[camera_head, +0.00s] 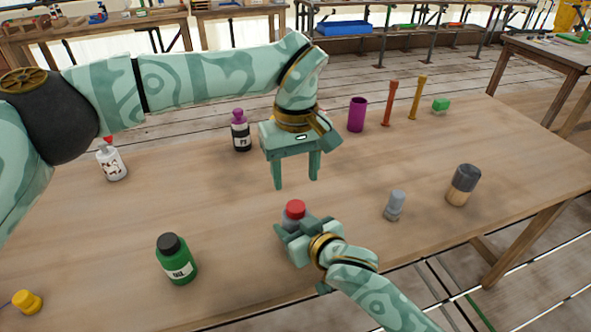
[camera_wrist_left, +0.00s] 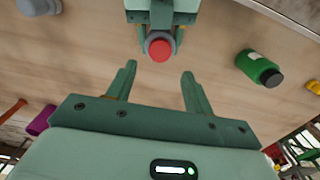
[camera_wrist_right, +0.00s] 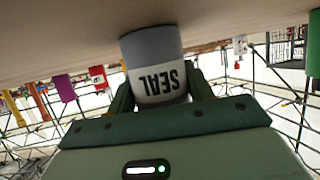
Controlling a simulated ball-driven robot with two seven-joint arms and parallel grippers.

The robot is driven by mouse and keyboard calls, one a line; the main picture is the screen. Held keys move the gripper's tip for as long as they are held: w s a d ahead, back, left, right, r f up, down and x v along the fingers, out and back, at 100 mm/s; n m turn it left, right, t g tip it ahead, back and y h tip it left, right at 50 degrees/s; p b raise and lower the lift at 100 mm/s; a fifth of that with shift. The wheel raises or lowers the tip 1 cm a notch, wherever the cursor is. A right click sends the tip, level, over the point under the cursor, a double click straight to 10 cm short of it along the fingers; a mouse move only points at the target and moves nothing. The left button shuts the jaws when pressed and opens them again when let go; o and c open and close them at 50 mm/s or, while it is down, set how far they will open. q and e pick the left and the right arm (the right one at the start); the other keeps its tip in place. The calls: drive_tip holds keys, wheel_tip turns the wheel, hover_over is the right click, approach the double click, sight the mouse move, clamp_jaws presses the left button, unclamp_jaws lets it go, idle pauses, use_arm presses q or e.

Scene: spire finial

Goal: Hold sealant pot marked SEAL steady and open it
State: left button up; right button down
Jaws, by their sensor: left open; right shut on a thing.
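The SEAL pot (camera_wrist_right: 158,70) is grey with a white label and shows upside down in the right wrist view. Its red lid (camera_head: 294,209) is on top in the head view; the left wrist view shows the red lid too (camera_wrist_left: 159,47). My right gripper (camera_head: 291,232) is shut on the pot's body from the near side, and the pot looks upright at the tabletop. My left gripper (camera_head: 296,183) is open and empty, fingers pointing down, above and slightly behind the lid, not touching it.
On the table (camera_head: 400,250), a green OIL bottle (camera_head: 177,260) stands front left. A purple-capped bottle (camera_head: 240,131), white bottle (camera_head: 111,160) and purple cup (camera_head: 357,115) stand further back. A grey bottle (camera_head: 395,205) and a dark-topped jar (camera_head: 462,185) stand right. The wood around the pot is clear.

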sight(295, 206)
use_arm(q)
drive_tip(key=shift+f+m, duration=0.3)
wheel_tip(295, 206, down, 7)
drive_tip(key=shift+f, duration=0.2)
drive_tip(key=shift+c, duration=0.3)
